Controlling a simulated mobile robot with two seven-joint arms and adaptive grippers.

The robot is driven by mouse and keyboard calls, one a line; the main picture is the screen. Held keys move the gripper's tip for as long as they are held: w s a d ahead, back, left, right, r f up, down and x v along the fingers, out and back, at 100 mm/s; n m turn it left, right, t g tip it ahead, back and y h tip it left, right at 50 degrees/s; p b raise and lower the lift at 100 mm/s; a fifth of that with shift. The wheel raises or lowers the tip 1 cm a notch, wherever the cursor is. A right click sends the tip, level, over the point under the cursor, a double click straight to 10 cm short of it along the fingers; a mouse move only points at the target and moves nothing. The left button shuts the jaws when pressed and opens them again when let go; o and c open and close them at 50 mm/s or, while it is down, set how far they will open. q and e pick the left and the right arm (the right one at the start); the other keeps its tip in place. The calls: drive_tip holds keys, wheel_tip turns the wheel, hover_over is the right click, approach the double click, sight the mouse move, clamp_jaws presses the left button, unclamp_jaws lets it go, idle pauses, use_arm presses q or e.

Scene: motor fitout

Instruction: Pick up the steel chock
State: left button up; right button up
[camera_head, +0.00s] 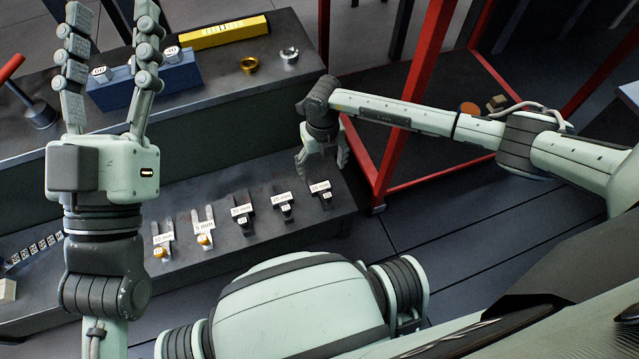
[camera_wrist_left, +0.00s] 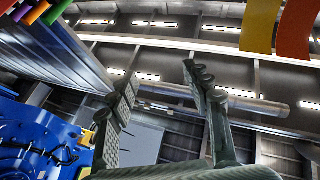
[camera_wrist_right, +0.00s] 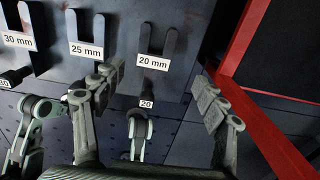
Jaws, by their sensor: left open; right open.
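Several grey two-pronged plates stand in a row on the low dark bench, labelled by thickness. No label says chock; the thicker dark ones read 30 mm (camera_wrist_right: 17,25), 25 mm (camera_wrist_right: 88,25) and 20 mm (camera_wrist_right: 172,42). A tag "20" shows at the 20 mm plate's lower end. My right gripper (camera_wrist_right: 158,82) is open and empty, its fingers on either side of the 20 mm plate in the right wrist view. In the head view the right gripper (camera_head: 323,166) hangs just above that plate. My left gripper (camera_head: 111,14) is open and empty, fingers pointing up the picture, away from the plates.
Thinner plates labelled 10 mm (camera_head: 163,240) and 5 mm (camera_head: 204,227) stand further left. A raised shelf holds a blue block (camera_head: 150,82), a yellow bar (camera_head: 222,33), a gold ring (camera_head: 249,65) and a silver ring (camera_head: 289,55). A red frame (camera_head: 405,120) stands right of my right gripper.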

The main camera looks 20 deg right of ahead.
sight(321, 188)
drive_tip(key=f, duration=0.2)
drive_tip(key=s+f+b, duration=0.1)
drive_tip(key=f, duration=0.3)
drive_tip(key=shift+s+a+f+b, duration=0.2)
drive_tip(key=shift+a+f+b, duration=0.15)
drive_tip(key=shift+a+f, duration=0.05)
drive_tip(key=shift+f, duration=0.2)
use_arm(q)
drive_tip(key=r+t, duration=0.1)
drive_tip(key=s+a+r+t, duration=0.1)
drive_tip(key=s+r+t, duration=0.1)
drive_tip(key=shift+s+a+r+h, duration=0.1)
drive_tip(key=shift+s+a+h, duration=0.1)
drive_tip(key=shift+a+h, duration=0.1)
use_arm(e)
drive_tip(key=shift+c, duration=0.3)
drive_tip(key=shift+w+r, duration=0.1)
clamp_jaws()
